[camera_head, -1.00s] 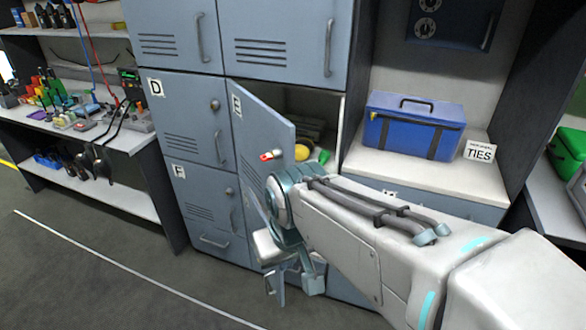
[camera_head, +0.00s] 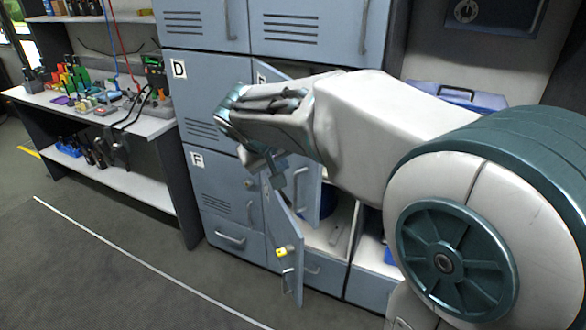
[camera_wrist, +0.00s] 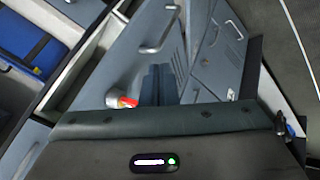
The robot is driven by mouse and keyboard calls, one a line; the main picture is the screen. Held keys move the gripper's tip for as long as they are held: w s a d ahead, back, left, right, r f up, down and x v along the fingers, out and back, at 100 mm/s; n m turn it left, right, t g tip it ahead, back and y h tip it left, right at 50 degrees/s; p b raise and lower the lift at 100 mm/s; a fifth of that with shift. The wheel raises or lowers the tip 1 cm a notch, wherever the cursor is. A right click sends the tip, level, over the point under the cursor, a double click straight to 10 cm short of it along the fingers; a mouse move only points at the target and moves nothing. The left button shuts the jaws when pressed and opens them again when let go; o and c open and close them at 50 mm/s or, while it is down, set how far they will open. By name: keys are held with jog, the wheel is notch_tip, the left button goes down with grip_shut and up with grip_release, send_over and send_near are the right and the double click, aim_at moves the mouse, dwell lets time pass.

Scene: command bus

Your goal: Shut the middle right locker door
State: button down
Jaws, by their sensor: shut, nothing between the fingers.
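The middle right locker door, marked E (camera_head: 308,192), stands ajar, with my arm covering most of its front. In the wrist view a door with a red-tipped latch (camera_wrist: 128,102) and a bar handle (camera_wrist: 160,35) fills the upper middle; it looks like the same door (camera_wrist: 128,65). My gripper (camera_head: 278,182) is shut and empty, pointing down in front of the lower part of door E. I cannot tell whether it touches the door. Its dark fingers (camera_wrist: 160,85) show in the wrist view.
The lower right door (camera_head: 286,240) with a yellow latch also hangs open, just below my gripper. Closed lockers D (camera_head: 195,95) and F (camera_head: 213,183) stand to the left. A bench (camera_head: 130,125) with tools is further left. Open floor (camera_head: 120,250) lies at front left.

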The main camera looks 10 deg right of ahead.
jog(key=shift+w+d+f+p, duration=0.1)
jog(key=shift+w+d+f, duration=0.9)
jog(key=shift+d+f, duration=0.25)
jog(key=shift+w+d+f+p, duration=0.15)
jog(key=shift+w+d+f, duration=0.8)
jog(key=shift+d+f, duration=0.25)
jog(key=shift+w+d+f+p, duration=0.1)
jog(key=shift+w+d+f, duration=0.9)
jog(key=shift+d+f, duration=0.25)
jog(key=shift+a, duration=0.1)
